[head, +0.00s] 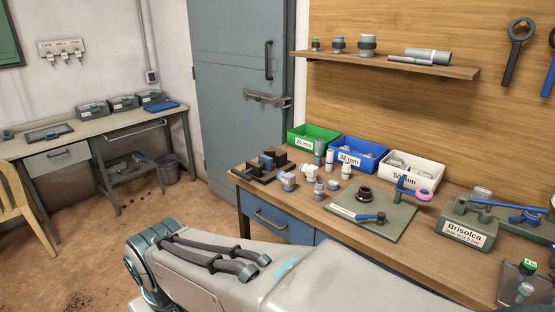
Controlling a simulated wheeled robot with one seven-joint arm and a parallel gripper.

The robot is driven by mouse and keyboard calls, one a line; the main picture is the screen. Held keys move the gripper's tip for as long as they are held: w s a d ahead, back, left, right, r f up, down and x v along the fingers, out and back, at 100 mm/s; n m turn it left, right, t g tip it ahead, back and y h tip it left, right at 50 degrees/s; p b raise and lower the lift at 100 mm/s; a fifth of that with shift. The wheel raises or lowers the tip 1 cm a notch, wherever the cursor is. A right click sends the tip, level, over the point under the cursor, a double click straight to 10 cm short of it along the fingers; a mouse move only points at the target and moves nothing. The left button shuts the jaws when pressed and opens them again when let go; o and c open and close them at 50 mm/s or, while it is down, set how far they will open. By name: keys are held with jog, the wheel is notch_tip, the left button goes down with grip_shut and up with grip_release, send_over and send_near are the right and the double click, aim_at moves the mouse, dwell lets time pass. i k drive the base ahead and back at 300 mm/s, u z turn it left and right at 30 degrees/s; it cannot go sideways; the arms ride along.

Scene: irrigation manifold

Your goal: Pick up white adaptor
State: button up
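Several small white and grey fittings stand close together on the wooden workbench (300,203), in front of the bins. One white fitting (309,170) sits at the back left of the group. A white upright fitting (346,171) with a blue part stands to its right. A smaller pale fitting (319,189) stands in front. I cannot tell which of these is the white adaptor. My gripper is out of view; only my pale arm shows across the bottom.
Green (299,143), blue (340,161) and white (388,178) bins line the bench back. A grey-green mat (395,228) holds a black ring (364,195) and a blue-handled tool (369,217). A labelled manifold block (465,232) stands at right. Floor space is open at left.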

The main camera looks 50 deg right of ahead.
aim_at(346, 169)
jog(key=z, duration=0.5)
jog(key=i, duration=1.2)
jog(key=z, duration=1.6)
jog(key=i, duration=0.6)
jog(key=z, duration=0.55)
